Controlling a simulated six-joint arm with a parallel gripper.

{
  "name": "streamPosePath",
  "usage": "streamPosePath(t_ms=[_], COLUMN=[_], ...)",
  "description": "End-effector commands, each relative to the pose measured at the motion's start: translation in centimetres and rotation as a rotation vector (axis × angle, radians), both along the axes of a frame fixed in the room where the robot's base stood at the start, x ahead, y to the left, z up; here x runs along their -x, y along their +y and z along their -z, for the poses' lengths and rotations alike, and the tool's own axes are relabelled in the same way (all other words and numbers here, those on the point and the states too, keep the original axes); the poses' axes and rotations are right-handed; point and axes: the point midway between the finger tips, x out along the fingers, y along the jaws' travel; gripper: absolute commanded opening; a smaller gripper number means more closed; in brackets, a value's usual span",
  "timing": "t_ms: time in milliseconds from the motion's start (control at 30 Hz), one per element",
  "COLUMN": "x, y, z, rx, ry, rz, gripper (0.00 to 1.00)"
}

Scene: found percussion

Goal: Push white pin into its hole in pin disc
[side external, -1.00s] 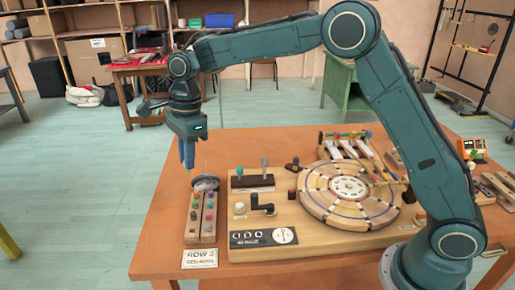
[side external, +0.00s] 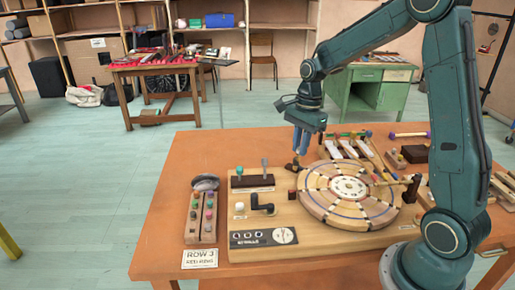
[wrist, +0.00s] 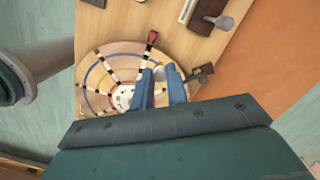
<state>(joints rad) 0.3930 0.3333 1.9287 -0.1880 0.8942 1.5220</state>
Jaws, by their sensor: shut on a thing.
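My gripper (side external: 300,151) hangs fingers down above the back left of the wooden pin disc (side external: 328,207). In the wrist view my gripper (wrist: 159,76) is shut on a small pale thing, the white pin (wrist: 161,73), seen between the blue fingers. The pin is too small to make out in the side view. The round disc also shows in the wrist view (wrist: 97,82), with blue rings and rows of black and white marks around a pale hub. The fingers cover part of it. The pin's hole cannot be picked out.
The disc sits on a wooden board (side external: 290,243) with a black crank (side external: 262,207) and a dark block with levers (side external: 252,181). A rack of coloured pegs (side external: 202,228) and a card (side external: 200,258) lie at left. White-keyed bars (side external: 345,150) stand behind the disc.

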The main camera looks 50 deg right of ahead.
Motion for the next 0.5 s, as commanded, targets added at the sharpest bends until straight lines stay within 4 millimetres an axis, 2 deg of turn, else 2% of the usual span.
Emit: streamPosePath(t_ms=[33,200,333,500], x=[1.4,5.1,7.2,8.5], y=[-1.1,-3.4,-4.3,-4.8], z=[0.2,1.0,1.4,1.7], rx=[0.000,0.001,0.000,0.001], ry=[0.001,0.001,0.000,-0.001], rz=[0.008,0.006,0.002,-0.002], gripper=[0.00,0.00,0.00,0.00])
